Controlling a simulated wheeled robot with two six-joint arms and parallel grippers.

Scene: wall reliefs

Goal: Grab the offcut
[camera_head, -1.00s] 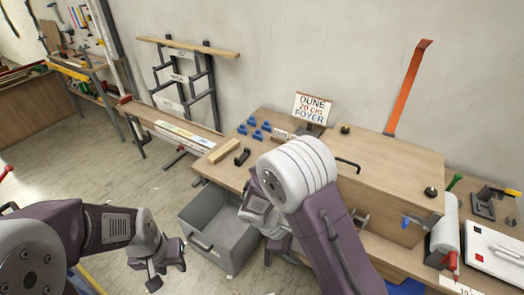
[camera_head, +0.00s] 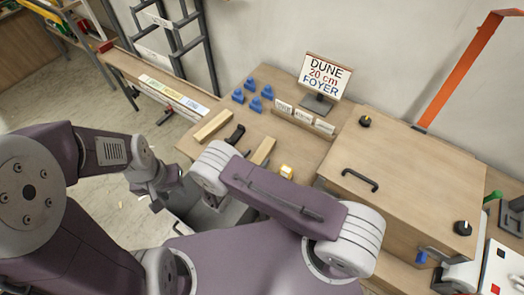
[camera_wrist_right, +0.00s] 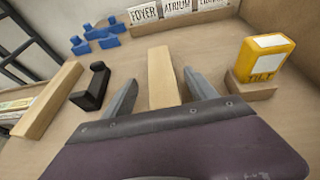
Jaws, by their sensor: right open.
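A pale wooden strip, seemingly the offcut (camera_wrist_right: 160,76), lies on the bench between the open fingers of my right gripper (camera_wrist_right: 163,90) in the right wrist view. The fingers are apart from it on both sides, and its near end is hidden by the gripper body. In the head view the strip (camera_head: 263,151) shows just beyond my right wrist, which hides the right fingers. A second, longer wooden strip (camera_head: 212,126) lies to the left, past a black clamp-like piece (camera_head: 235,134). My left gripper (camera_head: 167,188) hangs left of the bench, holding nothing that I can see.
A yellow tilt gauge (camera_wrist_right: 268,55) sits on a small wooden block (camera_wrist_right: 250,88) right of the strip. Blue pegs (camera_head: 252,84), a label rack (camera_head: 303,118) and a sign (camera_head: 324,76) stand behind. A large wooden box (camera_head: 410,175) bounds the right side.

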